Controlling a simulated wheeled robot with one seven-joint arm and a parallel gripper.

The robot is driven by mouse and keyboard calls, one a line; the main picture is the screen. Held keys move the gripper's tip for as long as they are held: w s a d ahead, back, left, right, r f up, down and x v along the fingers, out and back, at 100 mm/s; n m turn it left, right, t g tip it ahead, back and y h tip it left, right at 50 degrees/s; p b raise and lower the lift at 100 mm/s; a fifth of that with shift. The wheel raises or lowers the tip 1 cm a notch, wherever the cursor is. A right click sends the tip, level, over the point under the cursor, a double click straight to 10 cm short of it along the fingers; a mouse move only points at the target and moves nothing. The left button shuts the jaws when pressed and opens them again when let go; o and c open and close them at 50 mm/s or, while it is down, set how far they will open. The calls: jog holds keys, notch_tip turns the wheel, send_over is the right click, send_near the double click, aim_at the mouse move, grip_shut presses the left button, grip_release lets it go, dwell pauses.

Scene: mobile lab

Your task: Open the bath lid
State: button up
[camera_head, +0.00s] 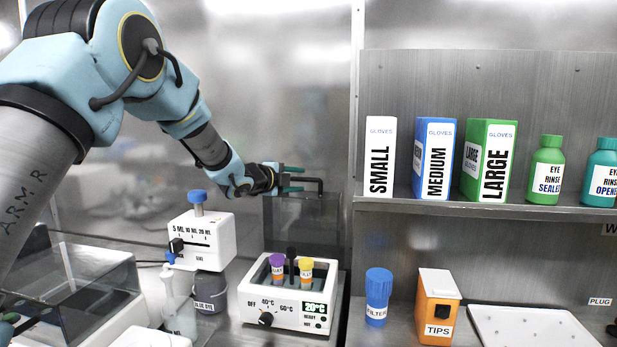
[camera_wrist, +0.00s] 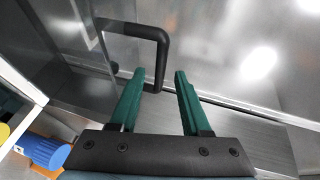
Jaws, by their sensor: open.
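The bath (camera_head: 255,309) is a white box with a dial and a green display reading 20°C, on the counter. Its clear lid (camera_head: 318,238) stands upright at the back of the bath, so the top is uncovered. A black bent handle (camera_head: 321,187) is at the lid's upper edge; it also shows in the wrist view (camera_wrist: 135,29). My gripper (camera_head: 302,179) is level with the handle, with its green fingers open. In the wrist view one end of the handle lies between the fingertips of my gripper (camera_wrist: 164,76). I cannot tell whether they touch.
Purple-capped (camera_head: 277,259) and yellow-capped (camera_head: 306,264) tubes stand in the bath. A white dispenser (camera_head: 205,250) is left of it. A blue filter bottle (camera_head: 377,297) and an orange tips box (camera_head: 437,300) are at right, below a shelf (camera_head: 480,209) of glove boxes.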

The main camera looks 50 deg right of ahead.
aim_at(306, 180)
jog(key=p+x, duration=0.2)
jog(key=x, duration=0.4)
jog(key=shift+d+f, duration=0.15)
jog(key=shift+d, duration=0.2)
jog(key=shift+c, duration=0.2)
grip_shut()
dwell(0.9)
